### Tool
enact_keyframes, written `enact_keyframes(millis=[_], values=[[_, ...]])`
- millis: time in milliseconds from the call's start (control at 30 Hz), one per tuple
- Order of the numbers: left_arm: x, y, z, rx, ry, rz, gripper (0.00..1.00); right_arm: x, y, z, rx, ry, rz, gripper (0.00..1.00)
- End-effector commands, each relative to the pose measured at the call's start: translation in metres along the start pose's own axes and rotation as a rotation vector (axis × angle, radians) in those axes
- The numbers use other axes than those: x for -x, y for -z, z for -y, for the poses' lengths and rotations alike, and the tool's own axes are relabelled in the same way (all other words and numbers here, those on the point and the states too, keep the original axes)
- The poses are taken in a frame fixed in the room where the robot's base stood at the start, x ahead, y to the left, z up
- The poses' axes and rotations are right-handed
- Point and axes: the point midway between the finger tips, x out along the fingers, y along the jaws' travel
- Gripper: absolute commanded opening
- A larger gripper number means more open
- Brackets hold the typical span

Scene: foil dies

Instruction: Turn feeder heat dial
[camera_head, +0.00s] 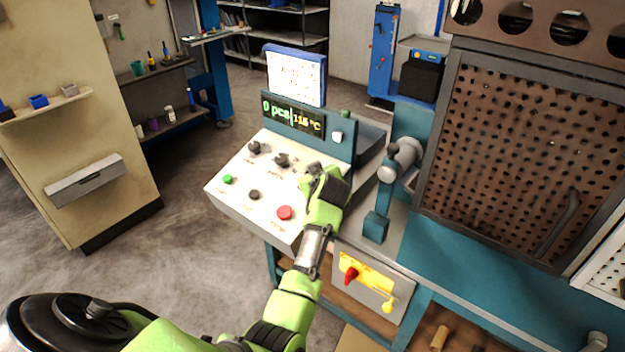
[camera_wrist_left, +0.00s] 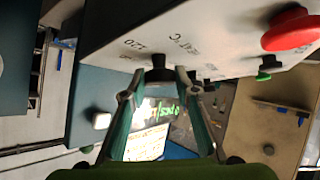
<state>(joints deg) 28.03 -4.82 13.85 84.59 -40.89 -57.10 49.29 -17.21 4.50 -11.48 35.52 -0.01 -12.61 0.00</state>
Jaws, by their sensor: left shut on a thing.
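The white control panel (camera_head: 236,200) carries black knobs, buttons and a dark display (camera_head: 292,115) that reads 0 pcs and 115 °C. My left gripper (camera_head: 312,177) reaches over the panel's right side and hides the dial there. In the left wrist view the black heat dial (camera_wrist_left: 158,63) sits between the two fingertips of my left gripper (camera_wrist_left: 158,80), which is shut on it. A "120" mark and a partly legible "°C" label show on the panel face beside the dial. My right gripper is not in view.
A grey cylindrical part (camera_head: 403,160) and a perforated guard (camera_head: 530,140) stand to the right.

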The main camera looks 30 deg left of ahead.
Motion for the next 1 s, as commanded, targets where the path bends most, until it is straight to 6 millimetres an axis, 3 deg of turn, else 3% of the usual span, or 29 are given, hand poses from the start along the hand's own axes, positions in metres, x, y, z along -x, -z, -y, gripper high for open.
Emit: enact_keyframes(millis=[633, 667, 700, 1000], values=[[-0.0001, 0.0019, -0.0006, 0.033, 0.039, -0.003, 0.07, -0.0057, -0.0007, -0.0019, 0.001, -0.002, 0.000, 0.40], [-0.0001, 0.0019, -0.0006, 0.033, 0.039, -0.004, 0.34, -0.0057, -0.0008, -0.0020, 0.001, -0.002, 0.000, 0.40], [-0.0001, 0.0019, -0.0006, 0.033, 0.039, -0.004, 0.44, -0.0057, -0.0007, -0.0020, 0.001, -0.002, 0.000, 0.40], [0.0000, 0.0014, -0.0007, 0.033, 0.039, -0.002, 0.44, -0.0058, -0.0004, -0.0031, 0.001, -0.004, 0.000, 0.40]])
